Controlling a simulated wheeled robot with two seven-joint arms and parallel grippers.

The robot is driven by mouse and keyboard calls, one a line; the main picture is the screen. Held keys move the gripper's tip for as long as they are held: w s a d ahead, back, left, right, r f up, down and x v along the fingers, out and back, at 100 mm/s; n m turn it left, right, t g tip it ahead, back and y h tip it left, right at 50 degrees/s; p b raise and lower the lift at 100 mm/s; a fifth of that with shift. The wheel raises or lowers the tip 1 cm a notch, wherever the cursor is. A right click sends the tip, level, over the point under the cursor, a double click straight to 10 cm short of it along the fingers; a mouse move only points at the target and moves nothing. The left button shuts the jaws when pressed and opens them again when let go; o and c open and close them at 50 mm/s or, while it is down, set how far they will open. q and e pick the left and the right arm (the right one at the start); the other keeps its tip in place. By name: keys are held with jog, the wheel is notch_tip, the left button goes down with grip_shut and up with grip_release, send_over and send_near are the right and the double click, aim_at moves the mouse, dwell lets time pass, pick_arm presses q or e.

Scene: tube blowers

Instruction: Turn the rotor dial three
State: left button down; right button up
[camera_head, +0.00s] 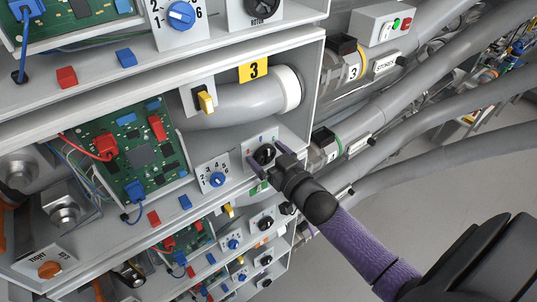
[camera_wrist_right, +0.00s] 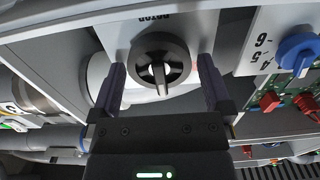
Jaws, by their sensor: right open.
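The rotor dial (camera_head: 264,154) is a round black knob on a light panel, below and slightly right of the yellow 3 label (camera_head: 254,68). In the right wrist view the dial (camera_wrist_right: 160,62) has a pale bar across its middle, pointing roughly up and down in the picture, and the word ROTOR shows upside down above it. My right gripper (camera_head: 261,160) is at the dial. In the wrist view its fingers (camera_wrist_right: 161,75) are open, one on each side of the knob with gaps between. My left gripper is not in view.
A blue numbered dial (camera_head: 217,180) sits left of the rotor dial, beside a green circuit board (camera_head: 137,150). A yellow-tipped switch (camera_head: 205,101) and a grey tube (camera_head: 240,104) are above. Grey pipes (camera_head: 440,100) run at the right. Similar panels continue below.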

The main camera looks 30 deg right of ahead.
jog(key=c, duration=1.1)
jog(key=shift+n, duration=0.4)
jog(key=shift+a+n, duration=0.1)
jog(key=shift+n, duration=0.9)
jog(key=n, duration=0.2)
jog(key=shift+a+n+p, duration=0.1)
jog(key=shift+n+p, duration=0.25)
jog(key=shift+n, duration=0.05)
jog(key=n, duration=0.3)
jog(key=shift+f, duration=0.15)
jog(key=shift+a+n, duration=0.1)
jog(key=shift+n, duration=1.5)
